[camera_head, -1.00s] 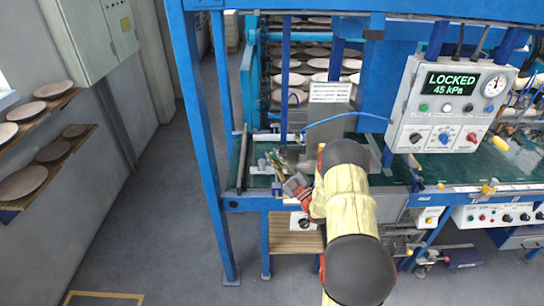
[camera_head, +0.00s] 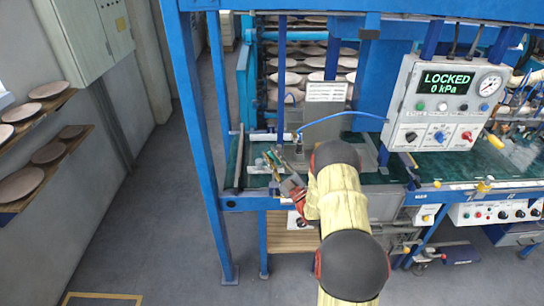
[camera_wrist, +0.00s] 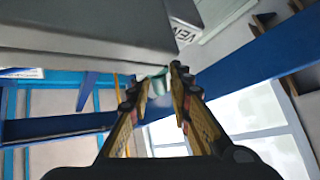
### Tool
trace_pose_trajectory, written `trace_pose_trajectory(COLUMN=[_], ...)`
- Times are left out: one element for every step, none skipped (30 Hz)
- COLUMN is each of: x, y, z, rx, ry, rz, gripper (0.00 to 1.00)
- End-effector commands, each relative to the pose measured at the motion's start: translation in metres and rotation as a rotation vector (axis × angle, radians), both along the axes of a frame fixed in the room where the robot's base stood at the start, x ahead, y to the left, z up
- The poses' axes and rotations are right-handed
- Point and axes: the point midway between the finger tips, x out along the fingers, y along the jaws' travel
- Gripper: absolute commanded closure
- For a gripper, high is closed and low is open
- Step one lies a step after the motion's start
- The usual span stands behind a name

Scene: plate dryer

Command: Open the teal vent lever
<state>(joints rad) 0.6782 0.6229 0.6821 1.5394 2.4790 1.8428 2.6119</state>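In the wrist view the teal vent lever (camera_wrist: 160,84) shows as a small teal piece between my fingertips, partly hidden by them. My gripper (camera_wrist: 158,76) appears closed on it, with a finger against each side. A grey housing with a white label reading "VEN" is just above. In the head view my gripper (camera_head: 273,158) is at the left end of the bench, below the grey labelled plate; the lever cannot be made out there. The panel display (camera_head: 447,82) reads LOCKED, 0 kPa.
A blue frame post (camera_head: 200,150) stands left of my arm. The control box (camera_head: 440,115) with knobs and a gauge hangs to the right. Racks of plates (camera_head: 300,65) are behind. Shelves with plates (camera_head: 45,155) line the left wall; the floor between is clear.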

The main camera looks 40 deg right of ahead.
Motion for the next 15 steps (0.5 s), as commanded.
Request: trace_pose_trajectory(x=[0.0001, 0.0002, 0.0002, 0.0002, 0.0002, 0.0002, 0.0003, 0.0002, 0.0003, 0.0003, 0.0003, -0.0001, -0.0007, -0.0019, -0.0042], y=[-0.0002, -0.0002, -0.0002, -0.0002, -0.0003, -0.0003, -0.0003, -0.0003, -0.0003, -0.0004, -0.0004, -0.0004, -0.0005, -0.0008, -0.0012], z=[0.0007, 0.0008, 0.0010, 0.0011, 0.0012, 0.0014, 0.0014, 0.0015, 0.0016, 0.0016, 0.0016, 0.0015, 0.0010, 0.0003, -0.0012], rx=[-0.001, -0.001, -0.001, -0.001, -0.001, -0.002, -0.002, -0.002, -0.002, -0.002, -0.002, -0.002, -0.002, -0.002, -0.001], ry=[-0.001, -0.001, -0.001, -0.001, -0.002, -0.002, -0.002, -0.002, -0.002, -0.002, -0.002, -0.002, -0.002, -0.002, -0.001], rz=[0.000, -0.001, -0.001, -0.001, 0.000, 0.000, 0.000, 0.000, 0.000, 0.000, 0.000, 0.000, 0.000, -0.001, -0.002], gripper=[0.75, 0.73, 0.71, 0.70, 0.70, 0.70, 0.70, 0.70, 0.70, 0.70, 0.70, 0.70, 0.70, 0.70, 0.70])
